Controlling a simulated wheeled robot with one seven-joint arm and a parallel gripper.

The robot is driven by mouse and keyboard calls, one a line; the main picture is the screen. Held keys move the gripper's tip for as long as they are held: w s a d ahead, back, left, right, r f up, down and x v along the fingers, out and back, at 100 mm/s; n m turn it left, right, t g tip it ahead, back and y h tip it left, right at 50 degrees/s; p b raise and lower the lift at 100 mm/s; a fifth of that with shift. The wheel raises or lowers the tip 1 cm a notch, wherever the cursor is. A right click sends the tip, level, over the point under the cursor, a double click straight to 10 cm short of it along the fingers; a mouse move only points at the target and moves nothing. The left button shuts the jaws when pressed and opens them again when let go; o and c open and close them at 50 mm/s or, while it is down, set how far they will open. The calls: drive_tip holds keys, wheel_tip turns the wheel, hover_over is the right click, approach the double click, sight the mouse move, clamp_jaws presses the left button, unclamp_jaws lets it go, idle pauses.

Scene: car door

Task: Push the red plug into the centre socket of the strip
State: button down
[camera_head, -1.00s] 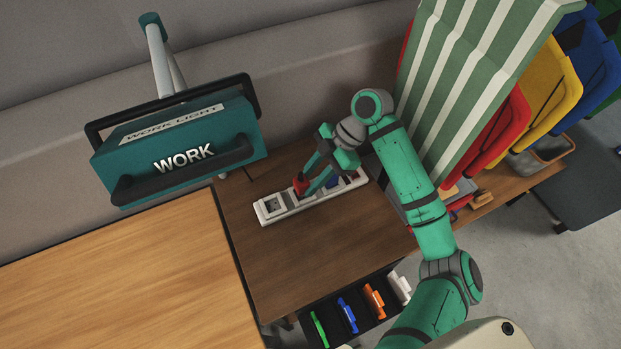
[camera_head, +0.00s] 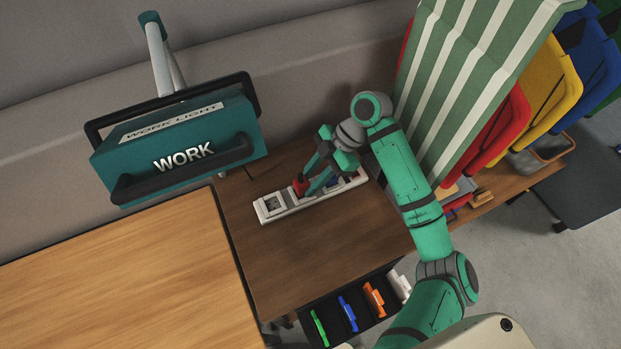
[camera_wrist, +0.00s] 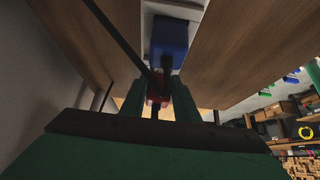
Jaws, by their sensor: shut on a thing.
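The white socket strip (camera_head: 268,208) lies on the brown table, running from lower left to upper right. An empty socket shows at its left end. My gripper (camera_head: 309,187) is over the strip and shut on the red plug (camera_head: 300,184). In the wrist view the red plug (camera_wrist: 158,92) sits between my two green fingers, with a dark cord by it. A blue plug (camera_head: 333,181) stands on the strip to the right of the red one; the wrist view shows it as a blue block (camera_wrist: 168,38). Whether the red plug's pins are in a socket is hidden.
A teal work light (camera_head: 180,150) hangs at the left near the strip's end. A dark tray (camera_head: 330,322) with several coloured clips is at the table's front. The brown table (camera_head: 300,250) before the strip is clear.

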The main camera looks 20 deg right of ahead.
drive_tip(key=shift+s+f, duration=0.1)
drive_tip(key=shift+f, duration=0.45)
drive_tip(key=c, duration=1.3)
unclamp_jaws()
drive_tip(key=shift+f, duration=0.1)
